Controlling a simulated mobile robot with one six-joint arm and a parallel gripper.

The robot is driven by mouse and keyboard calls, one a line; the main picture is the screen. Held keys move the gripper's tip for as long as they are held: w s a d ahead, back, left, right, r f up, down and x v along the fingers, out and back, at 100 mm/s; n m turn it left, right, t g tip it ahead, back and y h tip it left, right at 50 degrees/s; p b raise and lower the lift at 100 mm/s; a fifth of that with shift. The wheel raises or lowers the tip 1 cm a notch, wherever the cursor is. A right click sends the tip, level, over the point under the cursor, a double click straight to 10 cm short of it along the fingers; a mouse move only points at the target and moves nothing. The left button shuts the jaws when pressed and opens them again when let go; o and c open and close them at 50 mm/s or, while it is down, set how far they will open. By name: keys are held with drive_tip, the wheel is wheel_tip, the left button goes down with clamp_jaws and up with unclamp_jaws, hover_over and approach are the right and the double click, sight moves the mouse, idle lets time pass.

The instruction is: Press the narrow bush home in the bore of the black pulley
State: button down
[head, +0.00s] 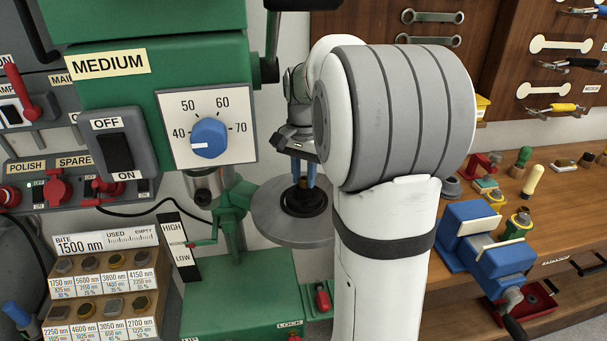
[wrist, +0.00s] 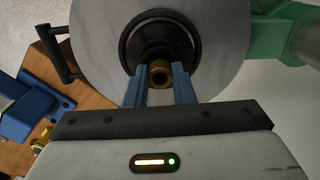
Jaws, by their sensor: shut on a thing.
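My gripper (wrist: 160,86) has blue fingers and is shut on a small bronze bush (wrist: 160,73), whose open end faces the wrist camera. The black pulley (wrist: 136,51) lies behind the bush in the wrist view, on the round grey table. In the head view the pulley (head: 304,206) sits on that table (head: 262,208), and my gripper (head: 303,172) points down right above it. The bush is not distinguishable in the head view. The bush and fingers cover the pulley's bore, so I cannot tell whether the bush is inside it or just above.
The green drill press (head: 160,95), with its speed dial (head: 209,138), stands left of the arm. A rack of bits (head: 100,290) is at lower left. A wooden bench (head: 545,215) at right holds a blue vise (head: 485,245) and small tools. My white arm hides the middle.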

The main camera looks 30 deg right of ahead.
drive_tip(key=shift+f, duration=0.45)
drive_tip(key=shift+r, duration=0.2)
drive_tip(key=shift+r+p, duration=0.3)
drive_tip(key=shift+r, duration=0.05)
drive_tip(key=shift+f+b, duration=0.35)
drive_tip(key=shift+f, duration=0.2)
drive_tip(key=c, duration=1.1)
unclamp_jaws()
drive_tip(key=shift+c, duration=0.2)
drive_tip(key=shift+r, duration=0.15)
wheel_tip(320, 180, up, 8)
drive_tip(key=shift+f, duration=0.2)
